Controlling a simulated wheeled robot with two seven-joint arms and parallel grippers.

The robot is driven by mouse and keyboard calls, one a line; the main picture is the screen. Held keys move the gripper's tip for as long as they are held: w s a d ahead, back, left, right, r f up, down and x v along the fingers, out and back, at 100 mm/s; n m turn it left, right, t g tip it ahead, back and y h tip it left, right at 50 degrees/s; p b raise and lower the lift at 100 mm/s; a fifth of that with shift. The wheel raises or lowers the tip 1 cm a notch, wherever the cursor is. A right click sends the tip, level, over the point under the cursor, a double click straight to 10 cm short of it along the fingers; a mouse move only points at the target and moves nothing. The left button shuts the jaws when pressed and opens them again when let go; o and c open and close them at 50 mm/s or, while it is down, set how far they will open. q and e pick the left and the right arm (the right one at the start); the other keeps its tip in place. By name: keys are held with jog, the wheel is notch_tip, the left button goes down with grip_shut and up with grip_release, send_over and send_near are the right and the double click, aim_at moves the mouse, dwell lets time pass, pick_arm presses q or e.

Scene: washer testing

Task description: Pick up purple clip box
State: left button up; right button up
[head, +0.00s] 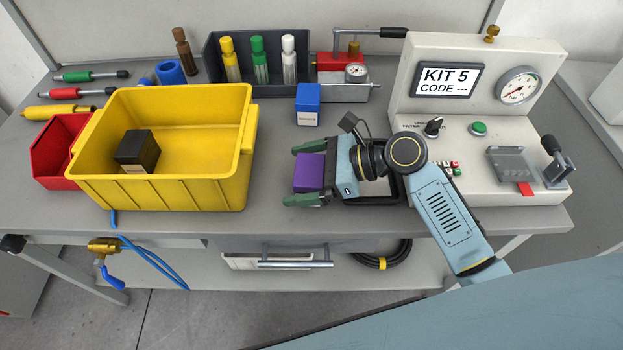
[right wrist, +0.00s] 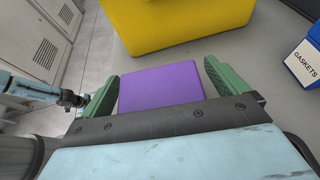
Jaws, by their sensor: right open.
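The purple clip box (head: 309,173) sits on the grey workbench, to the right of the yellow bin. My right gripper (head: 305,173) is open, with its green fingers on either side of the purple box. In the right wrist view the purple box (right wrist: 160,85) lies between the two green fingers (right wrist: 160,88), with a narrow gap visible at its right side. Whether the left finger touches it I cannot tell. My left gripper is not seen in the head view; part of an arm shows at the left of the right wrist view.
The yellow bin (head: 240,165) holds a black box (head: 137,150). A blue box (head: 308,104), labelled gaskets in the right wrist view (right wrist: 306,62), stands behind the purple box. The test panel (head: 440,95) stands at right. A red bin (head: 50,150) is at far left.

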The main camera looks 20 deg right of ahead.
jog(key=shift+f, duration=0.2)
jog(key=c, duration=0.4)
jog(key=shift+a, duration=0.2)
jog(key=c, duration=0.7)
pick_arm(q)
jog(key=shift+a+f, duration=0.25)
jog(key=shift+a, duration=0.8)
pick_arm(e)
jog(key=shift+d+r, duration=0.1)
